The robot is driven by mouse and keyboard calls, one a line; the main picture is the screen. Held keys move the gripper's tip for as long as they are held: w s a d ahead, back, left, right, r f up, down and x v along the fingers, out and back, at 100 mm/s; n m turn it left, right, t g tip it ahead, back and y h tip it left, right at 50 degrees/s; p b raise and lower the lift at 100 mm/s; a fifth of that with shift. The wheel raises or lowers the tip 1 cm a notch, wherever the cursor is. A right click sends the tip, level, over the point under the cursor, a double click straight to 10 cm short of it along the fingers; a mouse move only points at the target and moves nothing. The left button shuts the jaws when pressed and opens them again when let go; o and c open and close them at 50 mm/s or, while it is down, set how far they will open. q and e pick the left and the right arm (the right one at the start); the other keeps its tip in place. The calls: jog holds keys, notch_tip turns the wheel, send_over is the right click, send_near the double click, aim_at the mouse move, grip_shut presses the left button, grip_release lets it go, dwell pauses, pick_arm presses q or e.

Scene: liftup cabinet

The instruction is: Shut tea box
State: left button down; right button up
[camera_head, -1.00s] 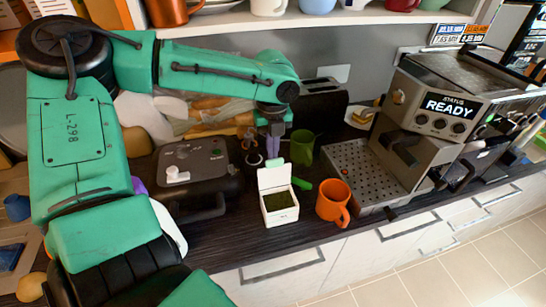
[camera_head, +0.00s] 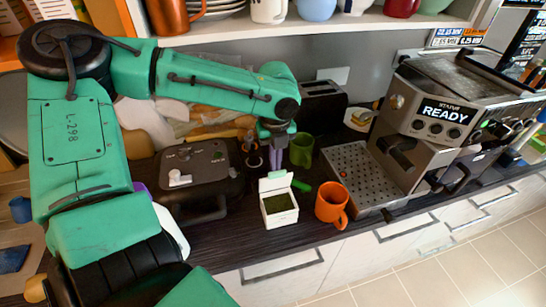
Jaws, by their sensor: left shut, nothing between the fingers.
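The tea box (camera_head: 281,217) is a small white box on the dark counter, with dark green tea inside. Its hinged white lid (camera_head: 275,184) is raised at the back edge and leans forward, so the box is still partly open. My left gripper (camera_head: 276,164) points down just behind the lid. Its fingers are shut and empty; whether they touch the lid is hard to tell. My right gripper is not in view.
An orange mug (camera_head: 331,205) stands right of the box, and a green mug (camera_head: 301,149) behind it. A dark grey appliance (camera_head: 193,168) is at left. The coffee machine (camera_head: 433,110) with its drip tray (camera_head: 352,171) is at right. A shelf (camera_head: 330,22) runs above.

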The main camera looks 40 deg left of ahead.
pick_arm(q)
jog(key=shift+s+d+p, duration=0.3)
jog(key=shift+d+p, duration=0.05)
jog(key=shift+d, duration=0.1)
jog(key=shift+f, duration=0.1)
jog(key=shift+s+d, duration=0.1)
jog(key=shift+d, duration=0.1)
jog(key=shift+s+d, duration=0.2)
jog(key=shift+s+d+f, duration=0.1)
jog(key=shift+d+f, duration=0.05)
jog(key=shift+d, duration=0.05)
